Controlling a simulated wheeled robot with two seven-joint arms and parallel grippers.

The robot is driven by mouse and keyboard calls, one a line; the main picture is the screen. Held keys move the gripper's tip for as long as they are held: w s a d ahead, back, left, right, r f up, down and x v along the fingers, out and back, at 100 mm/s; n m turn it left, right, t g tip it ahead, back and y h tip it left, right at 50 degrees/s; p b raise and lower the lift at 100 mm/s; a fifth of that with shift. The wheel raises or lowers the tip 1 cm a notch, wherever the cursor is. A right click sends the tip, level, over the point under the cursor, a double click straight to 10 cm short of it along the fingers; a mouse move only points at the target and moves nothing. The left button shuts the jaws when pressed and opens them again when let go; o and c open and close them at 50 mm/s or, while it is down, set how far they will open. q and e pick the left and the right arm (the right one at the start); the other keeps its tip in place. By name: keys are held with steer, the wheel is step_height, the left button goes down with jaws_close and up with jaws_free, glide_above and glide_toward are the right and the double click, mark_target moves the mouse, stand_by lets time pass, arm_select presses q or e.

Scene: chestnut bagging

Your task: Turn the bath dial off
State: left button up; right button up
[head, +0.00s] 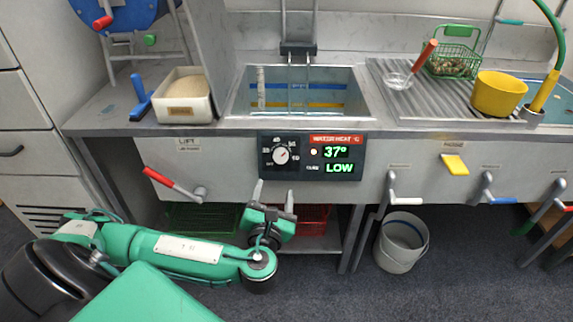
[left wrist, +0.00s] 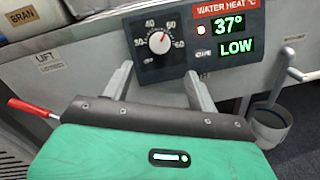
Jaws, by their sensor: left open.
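The bath dial (head: 281,156) is a round white knob with a numbered scale on a black panel (head: 311,170) at the front of the bench. It also shows in the left wrist view (left wrist: 159,42). Beside it the display (head: 339,160) reads 37° and LOW under a WATER HEAT label, with a small lit lamp (head: 314,152). My left gripper (head: 273,191) is open and empty, below the dial. In the left wrist view its two fingers (left wrist: 157,82) point up toward the panel, apart from the dial. My right gripper is not in view.
A metal bath (head: 357,116) is sunk in the bench above the panel. A red-handled lift lever (head: 172,183) is at left. Levers with white (head: 404,201) and blue handles and a yellow tab (head: 454,165) are at right. A bucket (head: 401,243) stands on the floor.

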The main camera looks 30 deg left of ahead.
mark_target(281, 158)
arm_select(q)
steer(key=b+x, duration=0.1)
steer(key=x, duration=1)
steer(key=shift+w+a, duration=0.2)
steer(key=shift+w, duration=0.1)
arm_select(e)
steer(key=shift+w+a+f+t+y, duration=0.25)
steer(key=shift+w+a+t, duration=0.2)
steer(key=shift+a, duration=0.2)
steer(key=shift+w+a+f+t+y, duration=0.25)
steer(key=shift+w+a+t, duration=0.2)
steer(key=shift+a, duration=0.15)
arm_select(q)
steer(key=shift+c, duration=0.2)
steer(key=c, duration=1)
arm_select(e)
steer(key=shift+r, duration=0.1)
